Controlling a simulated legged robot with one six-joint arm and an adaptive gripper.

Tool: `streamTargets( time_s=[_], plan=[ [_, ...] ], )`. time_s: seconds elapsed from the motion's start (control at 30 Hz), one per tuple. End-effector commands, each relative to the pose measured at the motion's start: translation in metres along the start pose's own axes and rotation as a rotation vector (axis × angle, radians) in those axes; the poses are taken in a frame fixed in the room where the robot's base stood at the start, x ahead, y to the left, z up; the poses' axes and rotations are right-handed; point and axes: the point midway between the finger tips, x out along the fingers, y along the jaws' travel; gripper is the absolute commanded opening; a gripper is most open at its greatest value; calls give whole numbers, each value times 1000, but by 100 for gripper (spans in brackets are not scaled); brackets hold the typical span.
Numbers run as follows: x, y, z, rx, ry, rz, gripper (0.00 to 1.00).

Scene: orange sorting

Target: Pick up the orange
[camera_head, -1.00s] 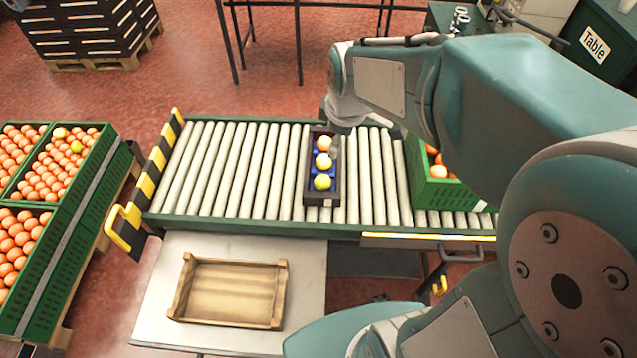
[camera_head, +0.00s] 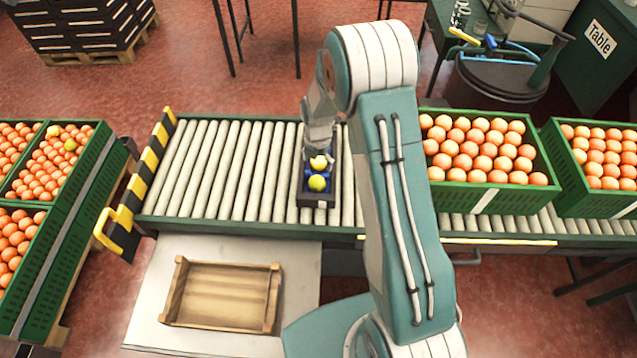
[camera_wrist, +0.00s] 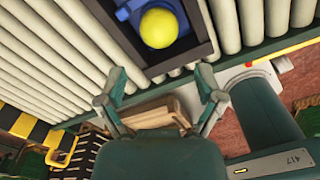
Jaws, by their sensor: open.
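A narrow dark tray (camera_head: 318,202) with a blue insert lies on the roller conveyor. It holds a pale yellow fruit (camera_head: 318,163) in its middle and a yellow-green fruit (camera_head: 317,183) at its near end. The tray's far end, where an orange fruit showed earlier, is hidden behind my gripper (camera_head: 319,135). My gripper hangs over that far end. In the wrist view, my gripper (camera_wrist: 161,92) has its two fingers spread wide with nothing seen between them. One yellow fruit (camera_wrist: 158,28) shows in the tray there; no orange fruit is visible in that tray.
Green crates of oranges stand on the conveyor's right (camera_head: 480,150) and at the far left (camera_head: 65,215). An empty wooden crate (camera_head: 222,296) sits on the pale table in front. The rollers left of the tray are clear. A yellow-black striped barrier (camera_head: 150,170) marks the conveyor's left end.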

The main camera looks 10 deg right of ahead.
Motion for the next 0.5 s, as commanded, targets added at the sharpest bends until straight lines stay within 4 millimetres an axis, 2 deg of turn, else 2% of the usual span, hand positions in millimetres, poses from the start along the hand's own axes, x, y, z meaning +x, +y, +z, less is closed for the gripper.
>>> streamTargets(
  time_s=[0.2,0.37,0.5],
  plan=[
    [36,0,-1,1,2,-3,86],
    [48,0,-1,2,2,-2,86],
    [67,-3,1,3,4,-3,86]
  ],
)
